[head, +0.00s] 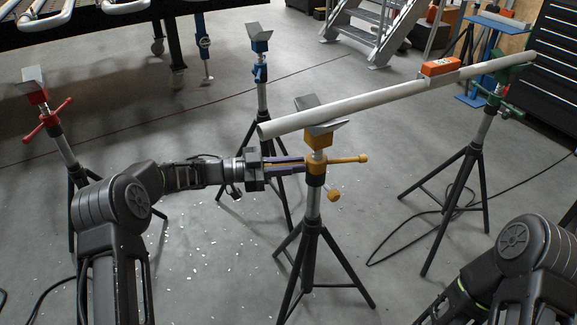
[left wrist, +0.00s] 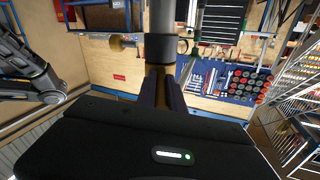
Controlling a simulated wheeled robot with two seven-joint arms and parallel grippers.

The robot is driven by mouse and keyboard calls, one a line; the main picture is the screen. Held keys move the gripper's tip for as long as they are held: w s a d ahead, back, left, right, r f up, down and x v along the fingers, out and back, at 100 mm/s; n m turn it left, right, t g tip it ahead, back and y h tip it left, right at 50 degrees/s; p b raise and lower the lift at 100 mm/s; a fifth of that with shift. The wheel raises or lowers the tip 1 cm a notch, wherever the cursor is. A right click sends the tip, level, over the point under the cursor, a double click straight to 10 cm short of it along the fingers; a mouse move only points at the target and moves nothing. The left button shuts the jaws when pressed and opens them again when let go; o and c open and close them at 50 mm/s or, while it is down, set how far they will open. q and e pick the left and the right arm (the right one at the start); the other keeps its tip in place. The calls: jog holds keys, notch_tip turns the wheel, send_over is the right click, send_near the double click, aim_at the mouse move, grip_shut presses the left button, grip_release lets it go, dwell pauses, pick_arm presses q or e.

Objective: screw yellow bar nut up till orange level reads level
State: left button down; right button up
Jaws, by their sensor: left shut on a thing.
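The yellow stand (head: 312,225) stands upright on its black tripod in the middle of the head view. The left wrist view shows the fingers (left wrist: 163,92) against the nut, below the stand's post (left wrist: 161,25). The orange level (head: 440,66) sits on the long pale pipe (head: 370,99); its reading is too small to tell. My right gripper is out of view.
The pipe spans from the yellow stand's V-head to the green stand (head: 491,110). A red stand (head: 47,120) is at left and a blue stand (head: 261,75) behind; both heads are empty. A cable (head: 390,258) lies on the floor at right. White scraps litter the floor.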

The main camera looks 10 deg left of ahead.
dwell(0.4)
pick_arm(q)
jog(key=c, duration=1.5)
grip_release()
jog(key=shift+o, duration=0.2)
jog(key=v, duration=0.7)
jog(key=shift+a, duration=0.4)
jog(key=shift+s, duration=0.1)
